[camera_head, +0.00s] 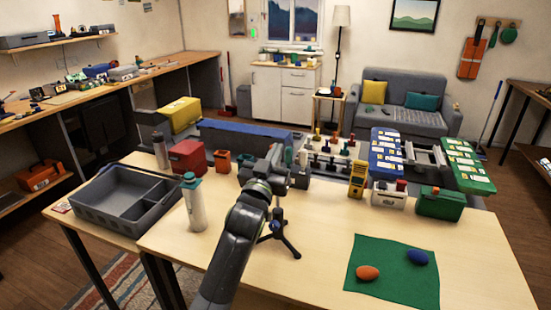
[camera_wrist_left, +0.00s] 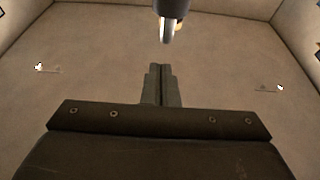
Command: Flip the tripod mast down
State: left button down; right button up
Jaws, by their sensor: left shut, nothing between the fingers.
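A small black tripod (camera_head: 284,238) stands on the light wooden table, its splayed legs showing just right of my left forearm. Its upper part is largely hidden behind my arm and wrist, so I cannot tell how the mast is tilted. My left gripper (camera_head: 277,156) is above the tripod in the head view, tip away from me. In the left wrist view its fingers (camera_wrist_left: 161,84) are together with nothing between them. They point at bare wall or ceiling. A dark rounded object (camera_wrist_left: 169,18) hangs into the top of that view; I cannot tell what it is. My right gripper is out of view.
A white bottle (camera_head: 195,203) and a grey divided tray (camera_head: 125,203) stand left of my arm. A green mat (camera_head: 395,285) with an orange and a blue oval lies at right. Boxes and bins line the table's back. The middle right tabletop is clear.

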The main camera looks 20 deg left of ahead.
pick_arm(q)
jog(key=shift+s+f, duration=0.1)
jog(key=shift+f, duration=1.15)
notch_tip(320, 180, down, 13)
jog(key=b, duration=1.1)
jog(key=shift+r, duration=0.3)
notch_tip(320, 180, up, 4)
jog(key=p, duration=0.4)
jog(key=b+v, duration=0.2)
jog(key=v, duration=0.8)
